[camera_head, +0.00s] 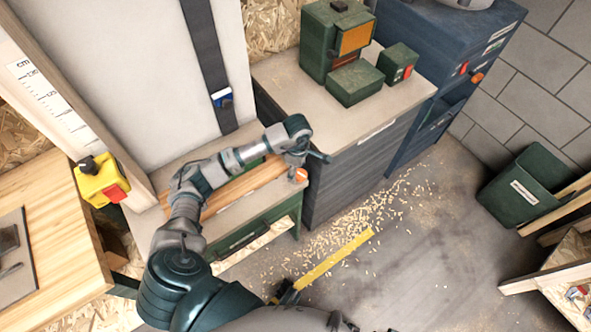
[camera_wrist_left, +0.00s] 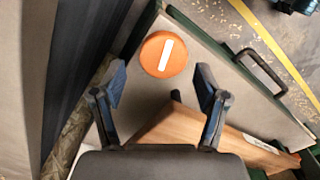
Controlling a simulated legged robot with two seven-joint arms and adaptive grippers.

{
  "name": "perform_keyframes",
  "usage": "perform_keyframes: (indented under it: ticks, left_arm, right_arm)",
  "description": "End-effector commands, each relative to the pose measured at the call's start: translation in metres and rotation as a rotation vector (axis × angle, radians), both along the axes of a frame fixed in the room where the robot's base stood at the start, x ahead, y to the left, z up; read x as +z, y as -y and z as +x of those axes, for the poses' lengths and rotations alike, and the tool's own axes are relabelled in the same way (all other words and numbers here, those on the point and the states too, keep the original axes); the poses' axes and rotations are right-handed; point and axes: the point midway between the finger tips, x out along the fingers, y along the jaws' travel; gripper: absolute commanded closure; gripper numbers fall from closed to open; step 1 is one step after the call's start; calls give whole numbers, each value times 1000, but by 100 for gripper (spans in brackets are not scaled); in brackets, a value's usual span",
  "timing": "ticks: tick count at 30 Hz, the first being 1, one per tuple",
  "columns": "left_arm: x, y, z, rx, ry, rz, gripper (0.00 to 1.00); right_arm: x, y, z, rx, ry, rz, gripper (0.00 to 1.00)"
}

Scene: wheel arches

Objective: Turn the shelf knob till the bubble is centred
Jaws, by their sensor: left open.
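The orange round knob (camera_head: 300,175) sits at the right end of the shelf (camera_head: 228,197). In the left wrist view the knob (camera_wrist_left: 164,55) shows face-on with a white bar, tilted a little. My left gripper (camera_head: 318,158) is beside the knob in the head view. In the left wrist view its open fingers (camera_wrist_left: 160,80) stand apart with nothing between them, and the knob lies beyond their tips. A wooden piece (camera_head: 250,183) lies on the shelf, with a green strip beside it, partly hidden by my arm. I cannot make out a bubble.
A grey cabinet (camera_head: 340,170) with green boxes stands right of the shelf. A yellow box with a red part (camera_head: 100,182) is at left. A green drawer front with a handle (camera_wrist_left: 262,72) is below the shelf. Wood chips and a yellow floor strip (camera_head: 335,257) lie on open floor.

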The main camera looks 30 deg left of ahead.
Motion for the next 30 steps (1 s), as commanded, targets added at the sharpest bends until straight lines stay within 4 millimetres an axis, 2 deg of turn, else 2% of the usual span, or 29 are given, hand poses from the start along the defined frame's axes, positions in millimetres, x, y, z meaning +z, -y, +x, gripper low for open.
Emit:
perform_keyframes:
  ticks: [4, 8, 12, 19, 24, 30]
  left_arm:
    - [-9, 2, 0, -1, 1, 0, 26]
    - [-13, -6, 0, -1, 0, -8, 26]
    - [-15, -12, 0, 0, 1, -15, 26]
    - [-14, -10, 0, 1, 1, -11, 84]
    - [-12, -5, 1, 2, 1, -1, 86]
    - [-10, -1, 2, -3, 6, -9, 86]
  right_arm:
    - [3, 3, 0, 0, 1, -2, 59]
    - [5, -5, 1, -2, 0, -10, 59]
    - [5, -4, 1, -3, 0, -11, 59]
    - [6, -6, 1, -3, 0, -7, 59]
    - [5, -10, 1, -2, 1, 0, 59]
    - [5, -4, 2, -1, 2, -12, 59]
